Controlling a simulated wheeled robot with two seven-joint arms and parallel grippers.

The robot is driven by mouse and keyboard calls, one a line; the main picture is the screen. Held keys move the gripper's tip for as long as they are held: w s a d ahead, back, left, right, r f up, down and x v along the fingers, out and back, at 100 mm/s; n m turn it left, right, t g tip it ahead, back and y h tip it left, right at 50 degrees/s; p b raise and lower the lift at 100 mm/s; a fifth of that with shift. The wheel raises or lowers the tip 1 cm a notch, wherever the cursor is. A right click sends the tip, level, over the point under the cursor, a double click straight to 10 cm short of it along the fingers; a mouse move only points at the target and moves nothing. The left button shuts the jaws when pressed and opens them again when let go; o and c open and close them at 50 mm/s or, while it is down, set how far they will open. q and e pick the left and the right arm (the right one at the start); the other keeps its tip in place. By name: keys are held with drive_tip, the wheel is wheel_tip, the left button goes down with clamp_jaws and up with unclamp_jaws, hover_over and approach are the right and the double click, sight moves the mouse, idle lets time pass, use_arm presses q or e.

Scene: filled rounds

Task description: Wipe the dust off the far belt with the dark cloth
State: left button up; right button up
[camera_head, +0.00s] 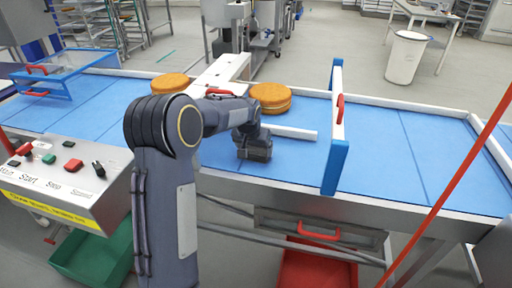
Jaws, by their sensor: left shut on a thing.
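The blue belt (385,150) runs across the view beyond the control box. My left gripper (254,146) reaches over the belt's middle, left of the upright blue-and-white frame. It is shut on a dark thing, which I take to be the dark cloth (256,155), low at the belt surface. The cloth is hard to tell from the dark fingers, and I cannot tell whether it touches the belt. I make out no clear dust; my arm hides part of the belt. My right gripper is not in view.
Filled rounds (270,96) sit behind the gripper, with another round (169,82) further left. The upright frame (335,130) with a red handle stands close on the right. A white bar (295,133) lies beside the gripper. The control box (65,180) is front left. The right belt is clear.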

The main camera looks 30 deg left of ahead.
use_arm(q)
drive_tip(key=shift+s+d+f, duration=0.15)
drive_tip(key=shift+s, duration=0.35)
drive_tip(key=shift+r+p, duration=2.15)
drive_tip(key=shift+r, duration=1)
drive_tip(key=shift+w, duration=0.1)
